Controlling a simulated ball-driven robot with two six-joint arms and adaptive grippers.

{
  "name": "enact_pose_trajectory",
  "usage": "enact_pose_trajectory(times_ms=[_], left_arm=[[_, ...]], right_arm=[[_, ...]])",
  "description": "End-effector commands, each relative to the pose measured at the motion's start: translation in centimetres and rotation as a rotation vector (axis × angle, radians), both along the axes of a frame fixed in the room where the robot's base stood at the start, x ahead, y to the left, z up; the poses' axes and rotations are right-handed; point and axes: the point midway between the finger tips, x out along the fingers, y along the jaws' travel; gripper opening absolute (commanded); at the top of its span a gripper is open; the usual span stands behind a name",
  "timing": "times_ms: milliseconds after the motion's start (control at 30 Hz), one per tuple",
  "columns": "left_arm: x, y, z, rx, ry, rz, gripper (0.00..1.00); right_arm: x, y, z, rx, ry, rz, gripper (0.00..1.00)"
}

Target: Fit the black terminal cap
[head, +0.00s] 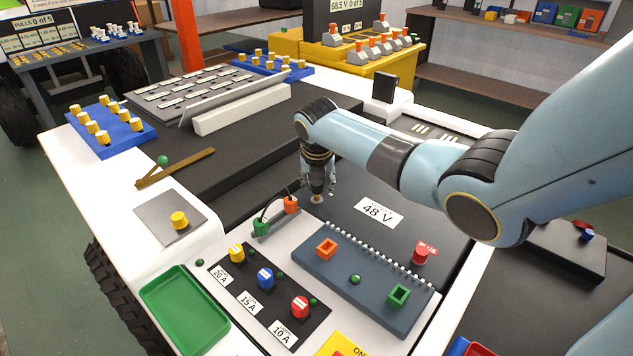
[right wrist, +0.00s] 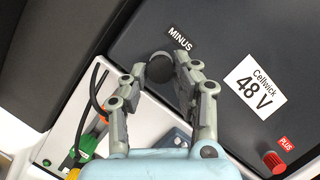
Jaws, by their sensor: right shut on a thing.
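The black terminal cap (right wrist: 159,67) is a dark round piece between the fingertips of my right gripper (right wrist: 163,68) in the right wrist view. It is beside the MINUS label on the dark 48 V battery (right wrist: 218,52). In the head view my right gripper (head: 317,192) points down at the far left part of the battery (head: 345,208), and the cap is not clear there. I cannot tell whether the cap is seated on the terminal post. A red cap sits at the PLUS label in the head view (head: 421,256) and the right wrist view (right wrist: 274,161). My left gripper is not in view.
A green and orange connector pair (head: 262,226) with a black cable stands close left of my gripper. A slate block (head: 340,283) with orange and green sockets lies in front of the battery. An empty green tray (head: 184,312) is at the front left.

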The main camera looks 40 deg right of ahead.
Motion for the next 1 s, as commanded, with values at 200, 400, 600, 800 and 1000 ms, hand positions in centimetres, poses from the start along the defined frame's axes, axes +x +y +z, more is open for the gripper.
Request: enact_pose_trajectory(times_ms=[200, 400, 600, 800, 1000], left_arm=[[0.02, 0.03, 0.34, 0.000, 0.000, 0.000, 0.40], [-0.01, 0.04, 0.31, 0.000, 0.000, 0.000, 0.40], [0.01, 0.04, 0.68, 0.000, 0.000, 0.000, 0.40], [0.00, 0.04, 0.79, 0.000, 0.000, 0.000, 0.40], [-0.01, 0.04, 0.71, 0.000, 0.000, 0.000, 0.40]], right_arm=[[-0.01, 0.01, 0.05, 0.000, 0.000, 0.000, 0.00], [-0.01, 0.01, 0.02, 0.000, 0.000, 0.000, 0.00], [-0.02, 0.02, 0.12, 0.001, 0.001, 0.000, 0.00], [0.02, 0.02, 0.05, 0.000, 0.000, 0.000, 0.00], [-0.01, 0.02, -0.05, 0.000, 0.000, 0.000, 0.00]])
